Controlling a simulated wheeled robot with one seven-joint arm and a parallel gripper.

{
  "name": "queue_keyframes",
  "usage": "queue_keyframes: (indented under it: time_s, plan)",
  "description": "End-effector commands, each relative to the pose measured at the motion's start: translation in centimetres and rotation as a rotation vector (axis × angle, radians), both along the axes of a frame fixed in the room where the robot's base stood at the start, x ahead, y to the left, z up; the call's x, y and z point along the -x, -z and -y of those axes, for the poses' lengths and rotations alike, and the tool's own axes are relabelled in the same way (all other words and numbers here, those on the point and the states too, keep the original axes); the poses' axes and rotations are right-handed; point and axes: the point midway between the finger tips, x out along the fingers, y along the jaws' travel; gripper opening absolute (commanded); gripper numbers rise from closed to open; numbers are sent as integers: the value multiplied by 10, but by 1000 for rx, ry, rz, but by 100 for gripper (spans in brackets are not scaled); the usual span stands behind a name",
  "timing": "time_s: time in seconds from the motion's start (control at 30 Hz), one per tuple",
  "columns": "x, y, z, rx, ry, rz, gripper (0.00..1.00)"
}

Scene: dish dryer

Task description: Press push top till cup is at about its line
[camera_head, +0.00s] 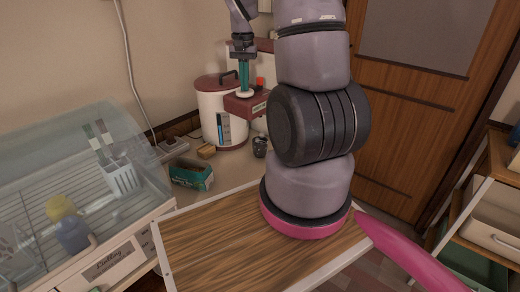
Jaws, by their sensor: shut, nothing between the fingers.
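A white dispenser pot (212,110) with a dark red lid stands on the counter at the back. A blue level strip (222,128) shows on its front. A dark red block (240,105) juts out at its right, with a pale round push top (245,94) on it. My gripper (244,90) points straight down with teal fingers shut and empty. Its tips are at the push top; I cannot tell whether they touch or press it. A small dark cup (260,147) stands on the counter below the block's right side. Its inside, line and fill level are too small to read.
A green box (191,176) and a small brown block (206,151) lie before the pot. A shelf (495,200) stands at the right.

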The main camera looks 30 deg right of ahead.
Motion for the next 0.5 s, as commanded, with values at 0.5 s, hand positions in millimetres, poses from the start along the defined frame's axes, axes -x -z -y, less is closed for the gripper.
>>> queue_keyframes:
  time_s: [0.5]
  plan:
    - [1,5,0,-1,0,-2,0]
